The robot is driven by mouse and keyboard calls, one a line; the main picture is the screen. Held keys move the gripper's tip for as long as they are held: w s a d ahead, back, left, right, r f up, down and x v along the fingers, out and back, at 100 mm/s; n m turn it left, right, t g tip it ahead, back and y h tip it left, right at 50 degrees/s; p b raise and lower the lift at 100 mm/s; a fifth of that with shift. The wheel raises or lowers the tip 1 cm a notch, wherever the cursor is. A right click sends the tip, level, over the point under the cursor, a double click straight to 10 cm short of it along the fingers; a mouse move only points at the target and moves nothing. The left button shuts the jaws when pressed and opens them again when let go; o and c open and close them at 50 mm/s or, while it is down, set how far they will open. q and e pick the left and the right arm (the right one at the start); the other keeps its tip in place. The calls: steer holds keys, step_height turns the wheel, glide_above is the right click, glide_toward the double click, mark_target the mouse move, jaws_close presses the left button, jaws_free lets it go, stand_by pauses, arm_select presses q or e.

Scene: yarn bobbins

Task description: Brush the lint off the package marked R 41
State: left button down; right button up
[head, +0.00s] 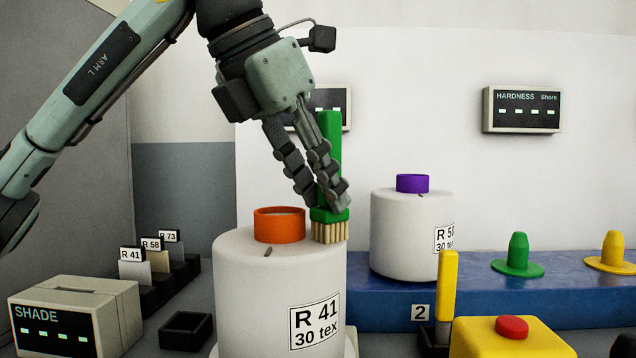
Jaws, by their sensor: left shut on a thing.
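The package marked R 41 (240,300) is a large white yarn bobbin with an orange core (279,225) on top, standing upright at the front centre. My left gripper (325,203) is shut on a green brush (332,140) with pale bristles. It holds the brush upright at the right side of the package's top, and the bristles look to be at the top surface; I cannot tell whether they touch. Small dark specks, perhaps lint, show on the top and upper front of the package. My right gripper is not in view.
A white package marked R 58 (400,235) with a purple core stands on a blue platform (500,290) behind right. A yellow box with a red button (511,327) is at front right. A SHADE box (75,310), label cards and a small black tray (186,331) are left.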

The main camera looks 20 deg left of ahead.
arm_select(q)
steer(key=shift+w+a, duration=0.1)
steer(key=shift+w, duration=0.3)
steer(key=shift+w, duration=0.1)
steer(key=shift+w+a+f+p, duration=0.1)
steer(key=shift+w+a+p, duration=0.1)
steer(key=shift+w, duration=0.25)
steer(key=shift+w+a+p, duration=0.1)
steer(key=shift+w+p, duration=0.05)
steer(key=shift+w, duration=0.3)
steer(key=shift+s+d, duration=0.1)
steer(key=shift+s, duration=0.05)
steer(key=shift+s+d+b, duration=0.2)
steer(key=shift+s+b, duration=0.1)
steer(key=shift+s, duration=0.65)
steer(key=shift+s+d, duration=0.1)
steer(key=shift+s, duration=0.1)
steer(key=shift+s+d, duration=0.25)
steer(key=shift+s, duration=0.6)
steer(key=shift+w, duration=0.15)
